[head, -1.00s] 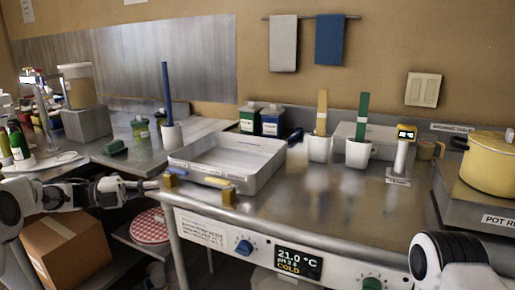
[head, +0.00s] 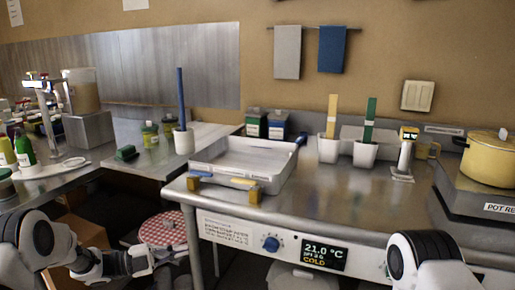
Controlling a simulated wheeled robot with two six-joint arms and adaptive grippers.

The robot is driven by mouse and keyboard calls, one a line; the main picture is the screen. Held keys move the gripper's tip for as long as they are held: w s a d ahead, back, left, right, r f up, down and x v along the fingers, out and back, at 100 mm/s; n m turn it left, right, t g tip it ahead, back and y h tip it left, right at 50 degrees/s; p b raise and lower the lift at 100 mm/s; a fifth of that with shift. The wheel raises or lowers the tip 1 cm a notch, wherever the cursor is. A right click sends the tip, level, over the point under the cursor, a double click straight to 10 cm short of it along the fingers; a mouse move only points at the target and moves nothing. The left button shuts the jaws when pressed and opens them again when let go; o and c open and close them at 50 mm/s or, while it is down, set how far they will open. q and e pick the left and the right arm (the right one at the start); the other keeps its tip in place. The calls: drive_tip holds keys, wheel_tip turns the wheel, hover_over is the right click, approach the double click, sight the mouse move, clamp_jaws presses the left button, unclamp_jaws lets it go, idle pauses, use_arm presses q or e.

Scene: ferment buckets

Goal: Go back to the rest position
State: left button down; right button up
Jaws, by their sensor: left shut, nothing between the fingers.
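My left gripper (head: 140,260) is at the lower left in the head view, below the level of the table top and left of the table's front leg. It is shut and empty. It is apart from the tray and from the counter. My right arm shows at the lower right edge, but its gripper is not in view.
A grey tray (head: 243,183) stands at the left end of the steel table (head: 325,222). White cups (head: 328,150) with upright tools and a yellow pot (head: 487,158) are behind. A checkered round item (head: 163,229) and cardboard box (head: 88,236) lie low, near my left gripper.

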use_arm(q)
drive_tip(key=s+d+f+n+t+y, duration=0.25)
drive_tip(key=s+d+f+n, duration=0.2)
drive_tip(key=f+n, duration=0.5)
drive_tip(key=s+a+f+n+g+y, duration=0.15)
drive_tip(key=s+f+n+y, duration=0.35)
drive_tip(key=s+f, duration=0.5)
drive_tip(key=s+a+f+n+g+y, duration=0.1)
drive_tip(key=s+f+n+g+y, duration=0.1)
drive_tip(key=s+f+n+y, duration=0.75)
drive_tip(key=s+a+r+n+g, duration=0.1)
drive_tip(key=s+a+g, duration=0.2)
drive_tip(key=s, duration=0.6)
drive_tip(key=s+a+r+n+g, duration=0.1)
drive_tip(key=s+a+g, duration=0.2)
drive_tip(key=s, duration=0.6)
wheel_tip(320, 180, up, 13)
drive_tip(key=p, duration=1.3)
drive_tip(key=shift+n, duration=0.3)
drive_tip(key=shift+w+a, duration=0.1)
